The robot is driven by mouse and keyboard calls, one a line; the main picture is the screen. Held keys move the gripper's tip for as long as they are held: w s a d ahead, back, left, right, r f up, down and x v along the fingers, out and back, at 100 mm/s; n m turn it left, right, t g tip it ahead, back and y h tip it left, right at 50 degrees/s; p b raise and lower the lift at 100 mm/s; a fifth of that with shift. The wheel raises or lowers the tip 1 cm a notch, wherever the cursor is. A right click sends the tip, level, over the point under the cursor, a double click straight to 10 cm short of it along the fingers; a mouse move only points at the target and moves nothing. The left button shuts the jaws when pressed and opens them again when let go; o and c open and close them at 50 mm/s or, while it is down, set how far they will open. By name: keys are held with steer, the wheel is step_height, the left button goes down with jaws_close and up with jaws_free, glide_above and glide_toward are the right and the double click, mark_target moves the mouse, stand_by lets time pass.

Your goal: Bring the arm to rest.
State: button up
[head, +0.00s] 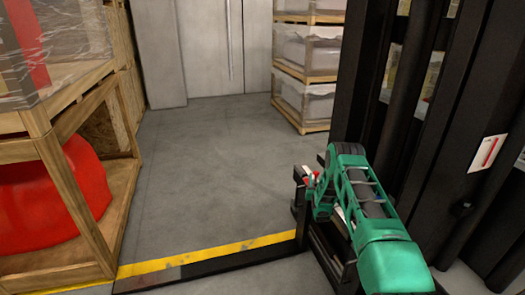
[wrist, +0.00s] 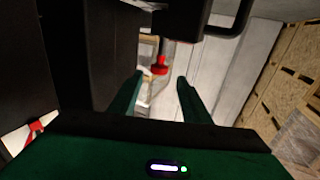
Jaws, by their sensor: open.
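My arm (head: 365,200), green and black, is folded low at the right of the head view. My gripper (wrist: 160,79) shows in the wrist view as two green fingers standing well apart, with nothing held between them. A small red part (wrist: 160,67) shows beyond the fingertips, and I cannot tell what it belongs to. In the head view I cannot clearly make out the fingers.
Wooden crates stand at the left, one with a red rounded piece (head: 45,205) inside. Stacked crates with wrapped white contents (head: 305,55) stand at the back. A yellow line (head: 210,252) crosses the floor (head: 215,160), which is clear in the middle. Grey doors (head: 225,45) are behind.

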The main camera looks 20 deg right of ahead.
step_height(320, 180, up, 16)
steer(key=s+d+r+g, duration=0.1)
steer(key=s+g, duration=0.2)
steer(key=g, duration=0.2)
steer(key=s+a+r+g+y, duration=0.2)
steer(key=s+a+r+g, duration=0.15)
steer(key=s+r, duration=0.9)
steer(key=s+a+r+g+y, duration=0.2)
steer(key=s+a, duration=0.4)
steer(key=s, duration=1)
steer(key=s+a+r+m+g+y, duration=0.1)
steer(key=s+a, duration=0.6)
steer(key=s, duration=0.9)
steer(key=s+a+r+g+y, duration=0.2)
steer(key=s+a+g, duration=0.3)
steer(key=s, duration=1.1)
steer(key=shift+a+r+y, duration=0.3)
steer(key=shift+a+y, duration=0.1)
steer(key=shift+a, duration=0.55)
